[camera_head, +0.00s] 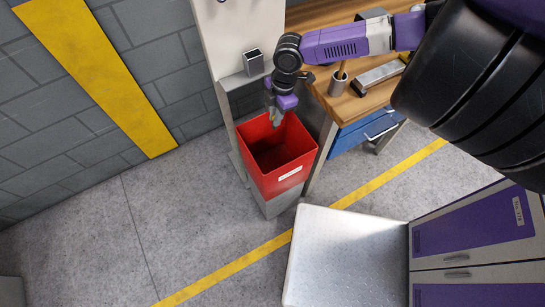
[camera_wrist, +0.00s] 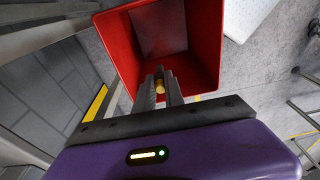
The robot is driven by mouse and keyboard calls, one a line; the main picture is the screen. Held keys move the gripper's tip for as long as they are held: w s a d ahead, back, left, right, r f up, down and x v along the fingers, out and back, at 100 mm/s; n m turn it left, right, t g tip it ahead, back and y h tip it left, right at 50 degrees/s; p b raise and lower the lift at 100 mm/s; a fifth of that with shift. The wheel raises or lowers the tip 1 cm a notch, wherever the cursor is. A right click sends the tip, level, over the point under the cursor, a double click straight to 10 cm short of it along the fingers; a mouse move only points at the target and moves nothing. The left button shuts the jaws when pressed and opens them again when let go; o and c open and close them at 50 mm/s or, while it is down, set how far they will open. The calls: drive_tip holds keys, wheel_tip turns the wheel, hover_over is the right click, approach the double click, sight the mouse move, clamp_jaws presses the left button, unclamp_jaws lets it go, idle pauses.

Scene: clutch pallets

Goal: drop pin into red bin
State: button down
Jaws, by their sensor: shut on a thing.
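The red bin (camera_head: 290,173) is open at the top and has a white label on its front. It stands on a grey block beside the wooden workbench. It also fills the upper middle of the wrist view (camera_wrist: 208,30). My gripper (camera_head: 275,119) hangs over the bin's back left rim, pointing down. The pin cannot be made out in the head view. What I see of the bin's inside looks empty.
The wooden workbench (camera_head: 335,104) with blue drawers stands right of the bin, carrying a metal cup (camera_head: 338,84) and a grey metal block (camera_head: 379,75). A white panel with a small square metal holder (camera_head: 253,63) rises behind the bin. A purple-fronted cabinet (camera_head: 467,230) is at lower right.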

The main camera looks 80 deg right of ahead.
drive_tip(key=shift+f+b, duration=2.3)
drive_tip(key=shift+f, duration=0.4)
drive_tip(key=c, duration=1.3)
unclamp_jaws()
drive_tip(key=shift+c, duration=0.2)
drive_tip(key=shift+r, duration=0.1)
wheel_tip(320, 180, up, 8)
drive_tip(key=shift+s+d+f, duration=0.2)
drive_tip(key=shift+s+d, duration=0.15)
drive_tip(key=shift+s, duration=0.1)
